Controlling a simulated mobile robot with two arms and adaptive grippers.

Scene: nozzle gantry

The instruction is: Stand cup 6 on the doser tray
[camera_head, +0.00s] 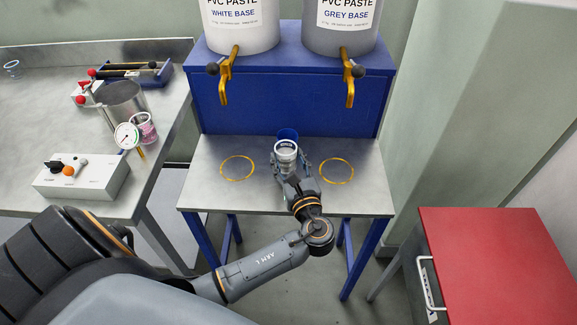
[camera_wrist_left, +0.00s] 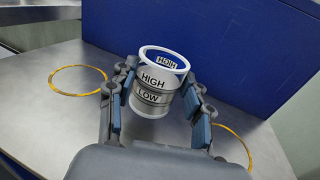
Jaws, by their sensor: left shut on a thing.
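A see-through cup with a white rim, a grey band and the words HIGH and LOW (camera_wrist_left: 158,88) is between the fingers of my left gripper (camera_wrist_left: 160,105), which is shut on it. No number 6 is readable on it. In the head view this cup (camera_head: 286,147) is upright over the steel doser tray (camera_head: 210,195), between the two yellow rings and near the blue box. I cannot tell whether its base touches the tray. My left gripper also shows in the head view (camera_head: 290,165), partly covering the cup. My right gripper is not in view.
The left yellow ring (camera_head: 237,168) and right yellow ring (camera_head: 337,170) are empty, below two yellow taps on the white-base and grey-base buckets. A bench stands left, a red-topped cabinet (camera_head: 490,260) right.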

